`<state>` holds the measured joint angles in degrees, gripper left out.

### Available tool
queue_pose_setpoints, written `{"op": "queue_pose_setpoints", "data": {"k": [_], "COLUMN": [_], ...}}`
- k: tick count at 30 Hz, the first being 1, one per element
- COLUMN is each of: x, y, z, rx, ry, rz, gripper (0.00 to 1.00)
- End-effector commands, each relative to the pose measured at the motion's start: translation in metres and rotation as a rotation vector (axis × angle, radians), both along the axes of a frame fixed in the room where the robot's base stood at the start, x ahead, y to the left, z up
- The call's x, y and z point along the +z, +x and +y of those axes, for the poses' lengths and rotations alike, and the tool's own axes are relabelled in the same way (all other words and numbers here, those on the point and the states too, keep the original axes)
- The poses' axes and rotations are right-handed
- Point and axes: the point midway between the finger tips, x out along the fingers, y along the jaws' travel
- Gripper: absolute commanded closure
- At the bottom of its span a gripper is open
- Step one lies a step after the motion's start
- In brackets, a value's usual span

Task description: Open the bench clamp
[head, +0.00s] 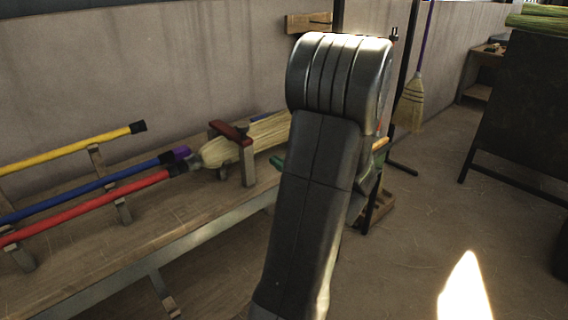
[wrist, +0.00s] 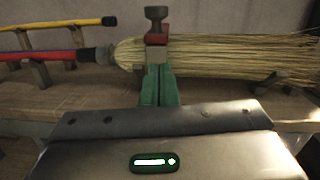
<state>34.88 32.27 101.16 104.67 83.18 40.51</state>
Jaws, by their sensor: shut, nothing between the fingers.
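The bench clamp stands on the bench, with its red top bar (head: 231,132) lying across a straw broom head (head: 222,151). In the wrist view the clamp's dark knob (wrist: 156,18) stands above the red bar, near the picture's middle. The broom's straw (wrist: 225,56) runs right from the clamp, and its red handle (wrist: 35,55) runs left. My gripper (wrist: 159,70) has green fingers shut together and empty, just in front of and below the red bar. I cannot tell whether they touch the clamp. In the head view my arm hides most of the gripper.
The wooden bench (head: 190,210) runs along the wall. A yellow handle (head: 75,148) and a blue handle (head: 90,186) lie on supports left of the clamp. A finished broom (head: 411,100) hangs at the back. The floor to the right (head: 430,190) is open.

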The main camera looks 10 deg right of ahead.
Motion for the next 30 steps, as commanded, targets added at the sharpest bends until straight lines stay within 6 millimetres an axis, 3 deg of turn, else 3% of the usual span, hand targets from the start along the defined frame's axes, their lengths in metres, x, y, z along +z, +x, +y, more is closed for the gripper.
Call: {"op": "queue_pose_setpoints", "data": {"k": [10, 18, 30], "x": [0.007, 0.035, 0.038], "y": [0.052, 0.065, 0.068], "z": [0.046, 0.058, 0.061], "rx": [0.005, 0.001, 0.002], "ry": [-0.001, -0.002, 0.0], "rz": [-0.001, -0.001, -0.001], "gripper": [1.0, 1.0, 1.0]}}
